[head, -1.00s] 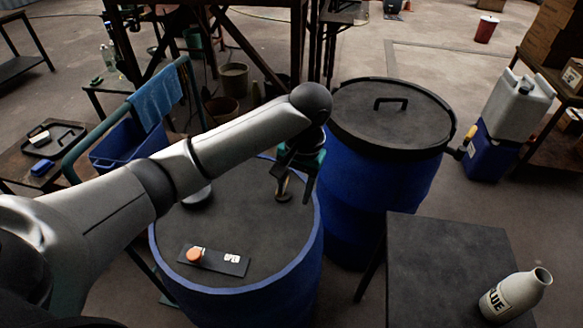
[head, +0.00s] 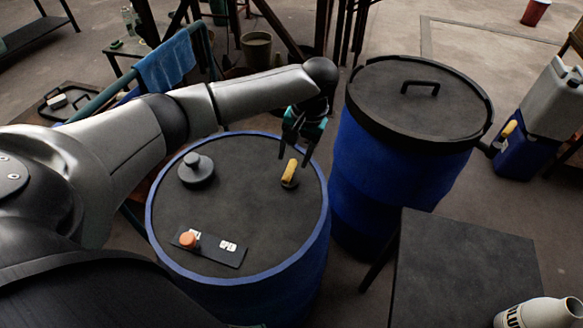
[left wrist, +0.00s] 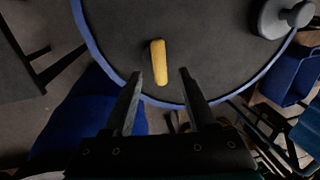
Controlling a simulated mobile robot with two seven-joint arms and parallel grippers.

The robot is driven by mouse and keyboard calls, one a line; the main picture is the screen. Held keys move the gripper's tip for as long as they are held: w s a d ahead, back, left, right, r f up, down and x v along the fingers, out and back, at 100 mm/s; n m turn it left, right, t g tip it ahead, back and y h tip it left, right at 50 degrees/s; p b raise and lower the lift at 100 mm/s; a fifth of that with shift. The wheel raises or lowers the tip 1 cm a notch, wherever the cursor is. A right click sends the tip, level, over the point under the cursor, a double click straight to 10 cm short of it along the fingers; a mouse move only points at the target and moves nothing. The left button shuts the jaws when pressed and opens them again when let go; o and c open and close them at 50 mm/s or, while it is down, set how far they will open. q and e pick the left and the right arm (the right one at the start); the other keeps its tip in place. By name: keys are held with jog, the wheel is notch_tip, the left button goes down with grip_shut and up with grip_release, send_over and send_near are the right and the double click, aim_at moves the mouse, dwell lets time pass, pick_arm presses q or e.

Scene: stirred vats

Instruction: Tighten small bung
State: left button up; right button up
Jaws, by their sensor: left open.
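The small bung has a yellow bar handle (head: 289,171) and a dark round base, and sits in the black top of the near blue vat (head: 160,222), at its right side. The handle also shows in the left wrist view (left wrist: 159,62), between and just ahead of the fingertips. My left gripper (head: 295,161) is open just behind and above the handle, with nothing held. In the left wrist view its two fingers (left wrist: 160,74) stand wide apart, one to each side of the handle's near end. I cannot tell whether the bung is fully seated. My right gripper is out of view.
A larger grey bung (head: 196,169) stands at the vat's left. A dark plate (head: 222,252) with an orange knob (head: 188,240) lies at its front. A lidded blue drum (head: 397,170) stands right, near a dark table (head: 470,270) with a white bottle (head: 540,314).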

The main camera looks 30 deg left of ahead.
aim_at(290, 168)
pick_arm(q)
jog(key=shift+a+f+b, duration=0.2)
jog(key=shift+f+b, duration=0.05)
jog(key=shift+f, duration=0.85)
jog(key=shift+a+f+b, duration=0.2)
jog(key=shift+f, duration=0.85)
jog(key=shift+c, duration=0.2)
grip_shut()
